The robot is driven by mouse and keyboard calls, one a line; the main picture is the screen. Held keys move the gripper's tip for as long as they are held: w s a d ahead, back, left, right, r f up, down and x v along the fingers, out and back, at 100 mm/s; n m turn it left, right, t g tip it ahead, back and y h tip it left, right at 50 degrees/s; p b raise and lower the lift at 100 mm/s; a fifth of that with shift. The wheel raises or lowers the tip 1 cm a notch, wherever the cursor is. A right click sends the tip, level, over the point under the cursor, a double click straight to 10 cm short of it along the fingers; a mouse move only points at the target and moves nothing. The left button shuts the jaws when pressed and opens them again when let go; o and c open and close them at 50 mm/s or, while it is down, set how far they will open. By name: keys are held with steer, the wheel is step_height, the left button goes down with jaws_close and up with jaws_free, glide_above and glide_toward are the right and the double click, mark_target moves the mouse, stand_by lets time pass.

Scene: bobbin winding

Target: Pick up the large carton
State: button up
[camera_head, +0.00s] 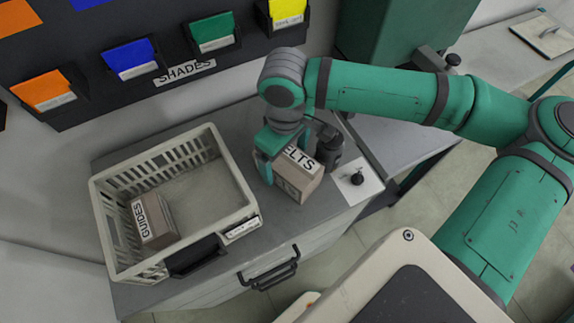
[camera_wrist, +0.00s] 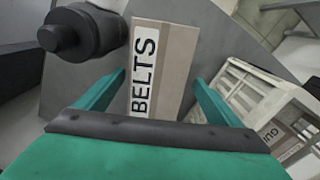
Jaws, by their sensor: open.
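A brown carton labelled BELTS (camera_head: 296,183) stands on the grey worktop, right of the crate. It is the larger of the two cartons in view. My gripper (camera_head: 270,165) is open and points down at this carton, with a green finger along its left side. In the wrist view the BELTS carton (camera_wrist: 160,70) lies between the two spread green fingers of my gripper (camera_wrist: 162,90). I cannot tell whether the fingers touch it. A smaller carton labelled GUIDES (camera_head: 153,220) sits inside the crate.
The pale slatted crate (camera_head: 247,212) stands left of the BELTS carton. A dark cylindrical device (camera_head: 329,147) stands close behind the carton. A black knob on a white plate (camera_head: 357,180) is to its right.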

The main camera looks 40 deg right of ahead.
steer(key=f, duration=0.4)
steer(key=shift+d+f, duration=0.2)
steer(key=shift+s, duration=0.15)
steer(key=shift+r, duration=0.15)
steer(key=c, duration=1.6)
